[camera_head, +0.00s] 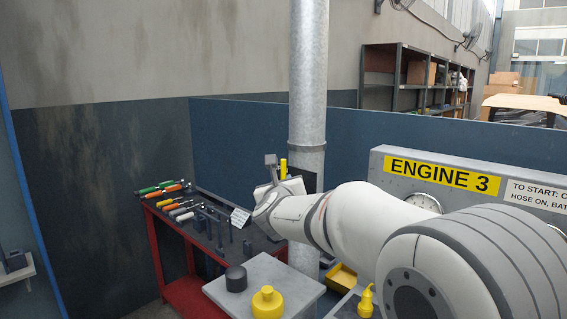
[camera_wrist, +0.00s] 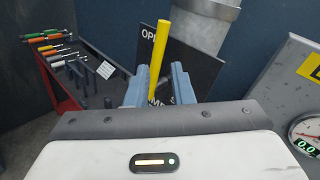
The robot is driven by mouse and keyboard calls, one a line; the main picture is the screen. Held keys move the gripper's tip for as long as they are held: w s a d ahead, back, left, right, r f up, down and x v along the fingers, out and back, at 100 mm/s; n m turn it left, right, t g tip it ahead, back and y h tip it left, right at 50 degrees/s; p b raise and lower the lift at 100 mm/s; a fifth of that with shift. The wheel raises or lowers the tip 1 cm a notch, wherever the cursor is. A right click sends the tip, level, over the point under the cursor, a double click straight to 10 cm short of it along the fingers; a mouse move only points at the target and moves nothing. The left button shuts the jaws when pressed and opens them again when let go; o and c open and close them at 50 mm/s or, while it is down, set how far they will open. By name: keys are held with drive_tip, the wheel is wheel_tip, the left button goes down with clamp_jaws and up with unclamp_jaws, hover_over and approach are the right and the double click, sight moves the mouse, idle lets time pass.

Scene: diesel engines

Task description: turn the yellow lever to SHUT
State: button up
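The yellow lever (camera_wrist: 160,45) is a straight bar, standing nearly upright with a slight tilt in the wrist view. My gripper (camera_wrist: 158,80) is open, with one blue-grey finger on each side of the lever's lower part. A gap shows between the lever and the right finger; whether the left one touches is unclear. A black sign (camera_wrist: 203,72) behind the lever reads "OP" at its upper left; its other lettering is partly covered. The lever's pivot is hidden.
A grey vertical pipe (camera_head: 308,75) rises behind my gripper. A red tool bench (camera_head: 158,250) stands to the left. A grey box (camera_head: 257,272) with a black knob and a yellow cap is below. The ENGINE 3 panel (camera_head: 395,165) with gauges is to the right.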

sight(283, 170)
drive_tip(key=w+m+p, duration=0.1)
drive_tip(key=w, duration=0.2)
drive_tip(key=w+m+h+p, duration=0.1)
drive_tip(key=w+m, duration=0.1)
drive_tip(key=w, duration=0.1)
drive_tip(key=w+r+m+p, duration=0.1)
drive_tip(key=w+p, duration=0.1)
drive_tip(key=w, duration=0.1)
drive_tip(key=shift+a+t+h, duration=0.2)
drive_tip(key=shift+t+h, duration=0.1)
drive_tip(key=shift+h, duration=0.1)
clamp_jaws()
